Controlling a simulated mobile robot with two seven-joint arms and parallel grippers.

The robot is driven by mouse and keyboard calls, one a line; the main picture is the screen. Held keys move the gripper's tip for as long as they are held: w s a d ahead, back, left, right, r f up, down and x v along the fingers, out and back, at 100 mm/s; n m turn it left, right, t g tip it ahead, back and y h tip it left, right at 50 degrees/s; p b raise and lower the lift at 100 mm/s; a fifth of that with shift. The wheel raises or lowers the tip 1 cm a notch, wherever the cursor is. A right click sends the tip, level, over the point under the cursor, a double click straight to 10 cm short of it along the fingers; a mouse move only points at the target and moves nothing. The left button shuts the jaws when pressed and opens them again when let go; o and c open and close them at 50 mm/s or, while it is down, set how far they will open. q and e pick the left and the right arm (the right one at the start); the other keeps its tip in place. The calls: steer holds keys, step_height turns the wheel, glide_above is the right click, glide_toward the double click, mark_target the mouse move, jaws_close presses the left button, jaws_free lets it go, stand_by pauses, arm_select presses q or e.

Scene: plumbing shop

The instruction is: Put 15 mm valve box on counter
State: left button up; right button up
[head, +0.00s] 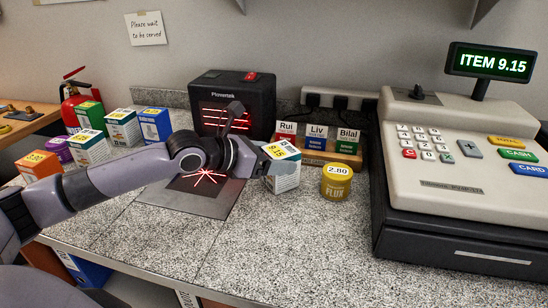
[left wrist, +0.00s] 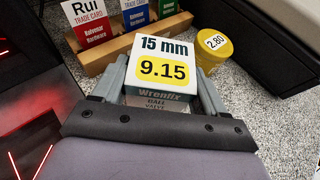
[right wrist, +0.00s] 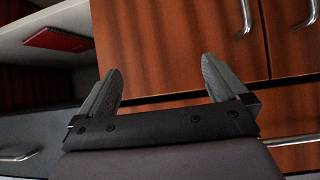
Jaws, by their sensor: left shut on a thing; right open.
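The 15 mm valve box (head: 284,178) is white with a yellow 9.15 price label, and it is at the counter (head: 240,255) just right of the scanner plate. My left gripper (head: 268,165) is shut on it. In the left wrist view the 15 mm valve box (left wrist: 161,72) sits between the two fingers of my left gripper (left wrist: 163,95), its top label facing the camera. I cannot tell whether its base touches the counter. My right gripper (right wrist: 160,95) is open and empty, in front of wooden cabinet doors.
A yellow flux tub (head: 337,182) stands close right of the box. A wooden card rack (head: 318,156) is behind it. The register (head: 455,150) showing ITEM 9.15 fills the right. The scanner (head: 232,105) stands behind my arm. Several boxes (head: 122,128) stand at left. The front counter is clear.

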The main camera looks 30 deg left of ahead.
arm_select(q)
steer(key=o, duration=1.2)
steer(key=shift+f, duration=0.1)
steer(key=shift+r, duration=0.2)
steer(key=shift+s+a+r, duration=0.15)
steer(key=shift+s+a, duration=0.25)
steer(key=shift+s, duration=0.1)
steer(key=p+v, duration=0.1)
steer(key=v, duration=0.9)
steer(key=shift+s+a+r, duration=0.1)
steer(key=shift+s+a, duration=0.05)
steer(key=shift+s, duration=0.15)
